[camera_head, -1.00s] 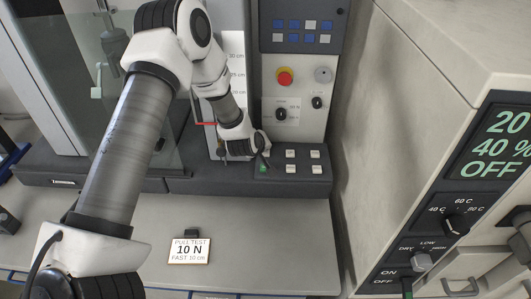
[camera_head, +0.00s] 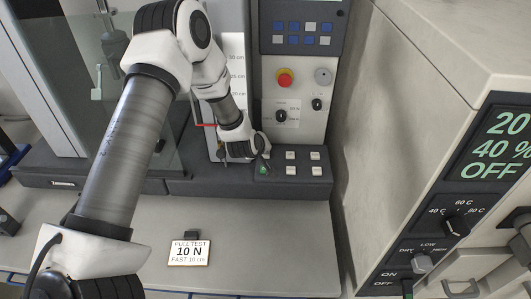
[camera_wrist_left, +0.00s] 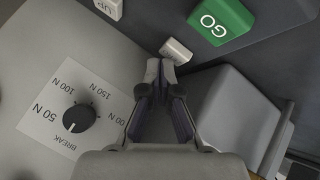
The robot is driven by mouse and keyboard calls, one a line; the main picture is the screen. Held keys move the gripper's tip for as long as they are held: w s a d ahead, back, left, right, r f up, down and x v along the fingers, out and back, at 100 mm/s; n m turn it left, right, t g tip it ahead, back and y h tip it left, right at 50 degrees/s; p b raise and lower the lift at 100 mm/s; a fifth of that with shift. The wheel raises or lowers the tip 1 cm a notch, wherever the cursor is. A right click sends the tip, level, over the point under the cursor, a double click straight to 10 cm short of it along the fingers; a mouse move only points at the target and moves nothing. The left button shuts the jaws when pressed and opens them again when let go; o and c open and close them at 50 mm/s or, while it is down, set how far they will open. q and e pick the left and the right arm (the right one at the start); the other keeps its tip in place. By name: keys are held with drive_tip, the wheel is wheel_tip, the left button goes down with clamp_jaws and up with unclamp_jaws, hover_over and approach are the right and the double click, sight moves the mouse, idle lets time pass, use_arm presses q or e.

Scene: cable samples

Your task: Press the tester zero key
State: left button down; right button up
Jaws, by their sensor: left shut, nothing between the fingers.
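The tester's keypad (camera_head: 303,189) is on the dark base at centre. It has a green GO key (camera_head: 264,170) and several white keys, one of them here (camera_head: 290,155). In the left wrist view the GO key (camera_wrist_left: 221,20) is at top right and the UP key (camera_wrist_left: 110,7) at top left. A white key (camera_wrist_left: 176,50) lies just beyond the tips of my left gripper (camera_wrist_left: 160,68); its label is unreadable and contact cannot be told. In the head view my left gripper (camera_head: 261,156) is over the keypad's left end, shut and empty. My right gripper is out of view.
A break-force dial (camera_wrist_left: 79,117) and a grey block (camera_wrist_left: 238,122) flank the fingers in the wrist view. A red stop button (camera_head: 285,78) is above the keypad. A pull test card (camera_head: 189,252) stands on the bench. A large cabinet (camera_head: 430,80) is at right.

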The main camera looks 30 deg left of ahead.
sight(264, 155)
use_arm(q)
drive_tip(key=shift+r, duration=0.5)
wheel_tip(264, 155, up, 6)
drive_tip(key=p, duration=0.4)
drive_tip(key=shift+p, duration=0.4)
